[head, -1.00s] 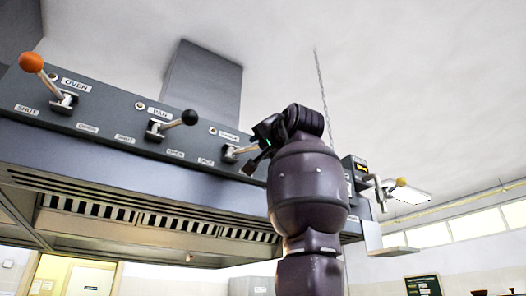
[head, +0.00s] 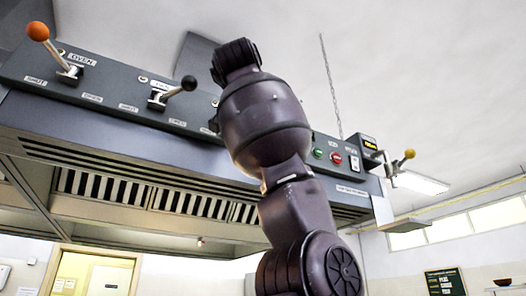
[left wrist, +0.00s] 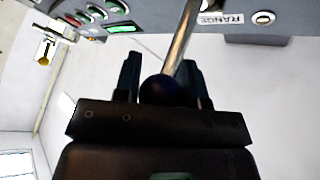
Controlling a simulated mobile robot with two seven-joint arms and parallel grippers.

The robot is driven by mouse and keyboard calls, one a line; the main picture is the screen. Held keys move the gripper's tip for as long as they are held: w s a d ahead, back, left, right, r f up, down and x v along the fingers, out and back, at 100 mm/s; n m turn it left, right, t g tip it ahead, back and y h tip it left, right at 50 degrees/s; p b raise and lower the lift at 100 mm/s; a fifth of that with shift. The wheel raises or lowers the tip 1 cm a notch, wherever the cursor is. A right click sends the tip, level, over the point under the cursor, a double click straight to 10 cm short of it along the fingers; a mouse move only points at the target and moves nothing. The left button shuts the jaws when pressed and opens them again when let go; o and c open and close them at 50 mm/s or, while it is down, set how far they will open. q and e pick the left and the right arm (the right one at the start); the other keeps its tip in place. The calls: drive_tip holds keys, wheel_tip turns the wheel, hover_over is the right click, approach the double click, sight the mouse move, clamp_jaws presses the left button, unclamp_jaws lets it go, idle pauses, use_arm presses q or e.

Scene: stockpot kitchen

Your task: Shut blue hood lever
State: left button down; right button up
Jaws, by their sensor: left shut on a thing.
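The blue hood lever shows in the left wrist view as a metal rod (left wrist: 181,38) ending in a dark, navy-looking ball knob (left wrist: 160,91), beside a RANGE label. My left gripper (left wrist: 163,84) has one finger on either side of the knob and is shut on it. In the head view my left arm covers this lever, and the gripper is mostly hidden behind the arm. I cannot read the lever's exact setting. My right gripper is in neither view.
On the hood panel, an orange-knobbed OVEN lever (head: 62,58) and a black-knobbed lever (head: 176,91) stand to the left. Green (head: 318,153) and red (head: 336,157) buttons and a yellow-knobbed lever (head: 400,162) are to the right. A duct rises behind.

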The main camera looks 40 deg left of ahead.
use_arm(q)
drive_tip(key=s, duration=0.1)
drive_tip(key=s+a, duration=0.1)
drive_tip(key=s, duration=0.1)
drive_tip(key=shift+s+a+r, duration=0.1)
drive_tip(key=shift+s+a, duration=0.2)
drive_tip(key=shift+a, duration=0.05)
idle(0.4)
drive_tip(key=shift+r, duration=0.1)
idle(0.5)
